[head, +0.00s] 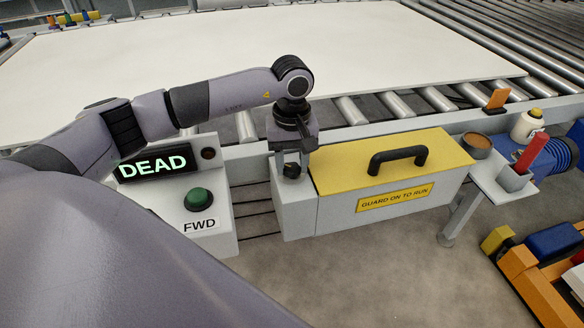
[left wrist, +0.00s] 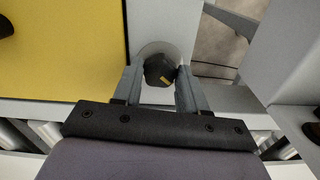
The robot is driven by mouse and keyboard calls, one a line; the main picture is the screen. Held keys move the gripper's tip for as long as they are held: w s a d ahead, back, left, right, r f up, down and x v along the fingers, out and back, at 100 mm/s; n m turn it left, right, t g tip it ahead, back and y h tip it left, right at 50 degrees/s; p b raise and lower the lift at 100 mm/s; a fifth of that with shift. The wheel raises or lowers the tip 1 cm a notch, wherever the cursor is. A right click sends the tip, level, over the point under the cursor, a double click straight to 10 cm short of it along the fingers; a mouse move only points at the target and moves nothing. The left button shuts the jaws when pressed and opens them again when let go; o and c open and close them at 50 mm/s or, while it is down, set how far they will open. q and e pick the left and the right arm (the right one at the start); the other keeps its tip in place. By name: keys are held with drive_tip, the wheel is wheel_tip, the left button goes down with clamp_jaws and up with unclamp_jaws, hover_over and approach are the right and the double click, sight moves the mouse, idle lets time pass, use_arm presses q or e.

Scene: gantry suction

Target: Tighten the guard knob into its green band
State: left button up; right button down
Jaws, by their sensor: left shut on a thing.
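The guard knob (head: 291,171) is black and sits on top of the grey box at the left end of the yellow guard cover (head: 420,155). It also shows in the left wrist view (left wrist: 159,70), with a small yellow mark on it and a pale round plate (left wrist: 150,49) around its base. My left gripper (head: 291,168) points down over the knob and is shut on it, one finger on each side, as the left wrist view (left wrist: 158,88) shows. I see no green band in either view; it may be hidden. My right gripper is not in view.
A black handle (head: 398,158) rises from the yellow cover. A small side table (head: 505,183) holds a red-handled item. Rollers and a large white sheet (head: 250,60) lie behind.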

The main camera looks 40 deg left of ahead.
sight(292, 167)
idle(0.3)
use_arm(q)
drive_tip(key=o, duration=1.1)
drive_tip(key=shift+c, duration=0.2)
drive_tip(key=shift+r, duration=3.6)
